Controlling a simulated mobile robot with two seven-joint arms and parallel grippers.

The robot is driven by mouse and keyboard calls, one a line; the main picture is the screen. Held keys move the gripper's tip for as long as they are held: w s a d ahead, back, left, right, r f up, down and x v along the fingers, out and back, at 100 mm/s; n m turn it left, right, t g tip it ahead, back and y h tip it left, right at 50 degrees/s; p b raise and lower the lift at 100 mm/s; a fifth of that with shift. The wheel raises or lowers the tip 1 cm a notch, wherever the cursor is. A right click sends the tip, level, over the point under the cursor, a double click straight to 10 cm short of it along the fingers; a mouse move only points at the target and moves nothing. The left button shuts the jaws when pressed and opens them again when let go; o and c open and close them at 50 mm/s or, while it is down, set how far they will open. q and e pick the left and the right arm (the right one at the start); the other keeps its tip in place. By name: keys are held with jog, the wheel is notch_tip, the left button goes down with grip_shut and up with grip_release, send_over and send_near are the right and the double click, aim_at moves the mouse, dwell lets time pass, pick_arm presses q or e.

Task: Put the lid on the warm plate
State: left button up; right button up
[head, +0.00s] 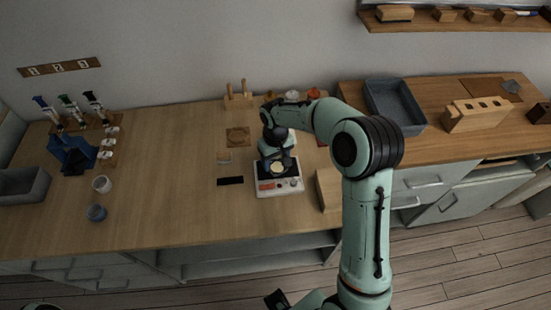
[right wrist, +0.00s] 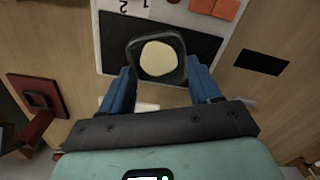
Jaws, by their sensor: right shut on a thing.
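The warm plate (head: 293,184) is a white device with a black heating surface and orange squares, standing on the wooden counter. It also shows in the right wrist view (right wrist: 113,45). My right gripper (head: 277,160) reaches down over it. In the right wrist view, its blue fingers (right wrist: 160,82) are shut on a dark rounded-square piece with a cream round middle, seemingly the lid (right wrist: 157,58). This piece overlaps the black surface in the picture. I cannot tell whether it touches the surface. My left gripper is not in view.
A black strip (head: 230,181) lies left of the warm plate, and a brown square mat (head: 238,137) lies behind it. A wooden block (head: 328,189) stands close on the right.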

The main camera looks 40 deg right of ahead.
aim_at(276, 165)
jog(key=o, duration=1)
jog(key=shift+r, duration=0.3)
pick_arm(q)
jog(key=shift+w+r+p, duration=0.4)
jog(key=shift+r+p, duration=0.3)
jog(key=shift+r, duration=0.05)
pick_arm(e)
notch_tip(276, 165, up, 12)
jog(key=shift+f, duration=0.2)
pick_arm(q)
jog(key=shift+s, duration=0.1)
pick_arm(e)
jog(key=shift+s, duration=0.1)
